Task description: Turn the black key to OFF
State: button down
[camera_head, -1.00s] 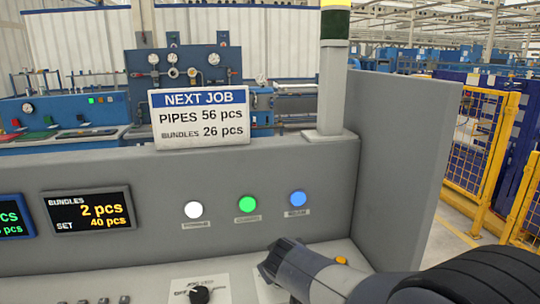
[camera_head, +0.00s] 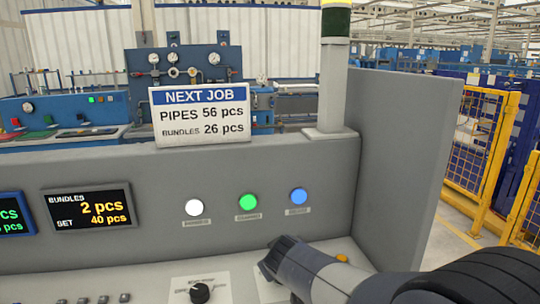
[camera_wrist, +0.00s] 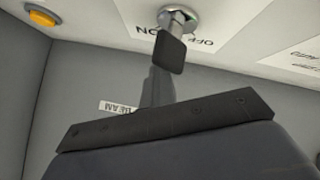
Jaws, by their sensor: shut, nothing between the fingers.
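The black key (camera_wrist: 171,52) sits in a silver round lock (camera_wrist: 179,18) on the white panel, in the upper middle of the wrist view. Upside-down ON lettering is left of it and OFF lettering right of it; which one it points to I cannot tell. My gripper shows in the wrist view with its fingers (camera_wrist: 157,88) together, just below the key in the picture; whether they touch it I cannot tell. In the head view my gripper (camera_head: 270,264) is low over the console, and the key does not show there.
A yellow-orange button (camera_head: 341,258) is right of my gripper; it also shows in the wrist view (camera_wrist: 41,17). A black rotary knob (camera_head: 200,292) is to its left. The grey upright panel (camera_head: 120,185) with white, green and blue lamps rises behind.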

jog(key=f, duration=0.1)
jog(key=s+f, duration=0.1)
jog(key=f, duration=0.1)
jog(key=shift+s+a+g, duration=0.2)
jog(key=shift+g, duration=0.2)
jog(key=r+p, duration=0.2)
jog(key=shift+w+a+r+p, duration=0.1)
jog(key=shift+w+r+p, duration=0.2)
jog(key=shift+w+p, duration=0.1)
jog(key=r+p, duration=0.2)
jog(key=r, duration=0.1)
jog(key=s+a+r, duration=0.1)
jog(key=shift+r+p, duration=0.15)
jog(key=shift+p, duration=0.25)
jog(key=shift+w+d+r, duration=0.1)
jog(key=shift+d+r, duration=0.1)
jog(key=shift+d, duration=0.05)
jog(key=shift+w+d, duration=0.1)
